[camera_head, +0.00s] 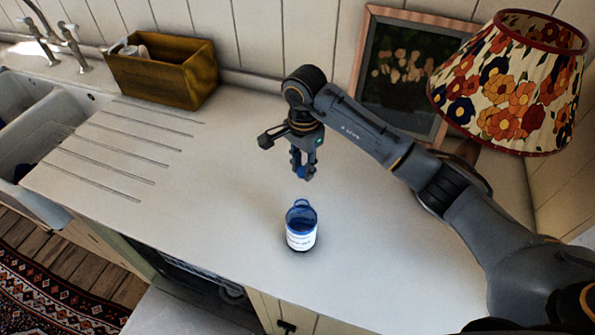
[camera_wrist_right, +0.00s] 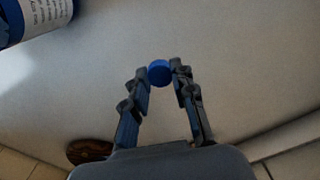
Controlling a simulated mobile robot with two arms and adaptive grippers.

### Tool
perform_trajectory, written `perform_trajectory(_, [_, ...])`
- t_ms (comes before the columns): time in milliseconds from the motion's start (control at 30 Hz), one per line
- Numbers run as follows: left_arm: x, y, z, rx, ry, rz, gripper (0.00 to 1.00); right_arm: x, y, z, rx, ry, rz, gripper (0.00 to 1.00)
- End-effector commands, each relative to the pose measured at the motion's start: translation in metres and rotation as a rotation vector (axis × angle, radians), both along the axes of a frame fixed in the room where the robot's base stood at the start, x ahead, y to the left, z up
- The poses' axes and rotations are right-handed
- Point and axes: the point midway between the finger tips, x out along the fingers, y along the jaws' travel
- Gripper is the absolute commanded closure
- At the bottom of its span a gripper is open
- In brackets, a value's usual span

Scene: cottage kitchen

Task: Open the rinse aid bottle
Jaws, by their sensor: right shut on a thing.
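The rinse aid bottle (camera_head: 301,227) stands upright on the white counter, dark blue with a white label. Its neck shows no cap on it. Part of the bottle also shows at the upper left of the right wrist view (camera_wrist_right: 35,18). My right gripper (camera_head: 302,174) is above and behind the bottle, apart from it. It is shut on a small round blue cap (camera_wrist_right: 160,73), held between the fingertips. In the head view the cap (camera_head: 302,173) is a small blue spot at the fingertips. My left gripper is not in view.
A wooden box (camera_head: 165,72) with items in it stands at the back left, beside the sink (camera_head: 50,105). A framed picture (camera_head: 402,75) and a floral lamp (camera_head: 510,80) stand at the back right. The counter (camera_head: 215,190) left of the bottle is clear.

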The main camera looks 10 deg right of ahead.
Motion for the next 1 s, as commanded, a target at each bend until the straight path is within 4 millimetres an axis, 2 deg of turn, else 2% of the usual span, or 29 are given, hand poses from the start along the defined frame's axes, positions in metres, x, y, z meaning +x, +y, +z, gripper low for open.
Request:
perform_trajectory(167, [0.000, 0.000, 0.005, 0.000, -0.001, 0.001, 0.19, 0.000, 0.001, -0.012, 0.002, 0.001, 0.002, 1.00])
perform_trajectory(400, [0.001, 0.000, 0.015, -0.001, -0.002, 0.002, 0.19, 0.000, 0.001, -0.043, 0.002, 0.000, 0.001, 1.00])
perform_trajectory(767, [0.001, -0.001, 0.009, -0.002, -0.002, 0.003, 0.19, 0.001, 0.000, -0.049, 0.000, -0.002, 0.002, 1.00])
perform_trajectory(800, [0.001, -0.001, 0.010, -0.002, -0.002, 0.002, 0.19, 0.001, 0.000, -0.048, 0.000, -0.002, 0.002, 0.70])
perform_trajectory(900, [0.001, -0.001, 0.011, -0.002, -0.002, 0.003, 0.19, 0.000, 0.000, -0.048, 0.000, -0.002, 0.002, 0.52])
perform_trajectory(1000, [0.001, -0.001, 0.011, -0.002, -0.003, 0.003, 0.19, 0.000, 0.001, -0.048, 0.000, -0.002, 0.002, 0.52])
